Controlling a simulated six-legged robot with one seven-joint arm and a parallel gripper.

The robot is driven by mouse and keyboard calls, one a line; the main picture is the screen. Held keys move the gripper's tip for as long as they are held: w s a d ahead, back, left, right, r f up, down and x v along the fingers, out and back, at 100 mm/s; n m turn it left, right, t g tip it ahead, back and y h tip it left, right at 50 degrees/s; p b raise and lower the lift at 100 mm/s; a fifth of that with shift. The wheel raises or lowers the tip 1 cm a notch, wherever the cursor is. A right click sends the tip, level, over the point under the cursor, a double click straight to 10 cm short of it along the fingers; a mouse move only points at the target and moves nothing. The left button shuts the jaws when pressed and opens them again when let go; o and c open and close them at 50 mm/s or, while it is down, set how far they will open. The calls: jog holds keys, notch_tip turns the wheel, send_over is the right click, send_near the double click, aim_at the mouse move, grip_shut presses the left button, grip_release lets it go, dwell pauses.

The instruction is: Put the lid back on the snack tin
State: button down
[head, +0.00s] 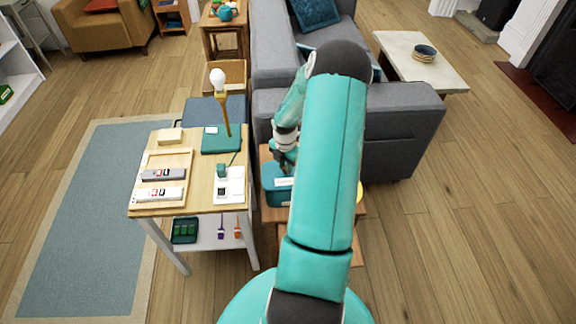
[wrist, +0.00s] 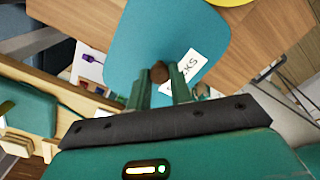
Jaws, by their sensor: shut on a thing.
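The snack tin (head: 277,197) is a teal box on the wooden side table, partly hidden by my arm in the head view. In the wrist view a broad teal lid (wrist: 135,38) with a brown knob (wrist: 159,72) fills the upper middle. A white label with part of the word "SNACKS" (wrist: 186,68) shows beside the knob. My gripper (wrist: 160,80) is shut on the lid's knob; it also shows above the tin in the head view (head: 283,164). I cannot tell whether the lid rests on the tin or is apart from it.
A light wooden desk (head: 200,201) stands just left, with a bulb lamp (head: 217,80), a teal flat thing (head: 214,143) and trays. A grey sofa (head: 400,125) is behind and right. A yellow round thing (head: 359,191) sits on the side table. Floor at right is clear.

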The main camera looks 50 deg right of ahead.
aim_at(287, 176)
jog(key=shift+s+f, duration=0.2)
jog(key=shift+s, duration=0.05)
jog(key=shift+s+f, duration=0.1)
jog(key=shift+f, duration=2.7)
jog(key=shift+f, duration=0.15)
jog(key=c, duration=0.7)
grip_release()
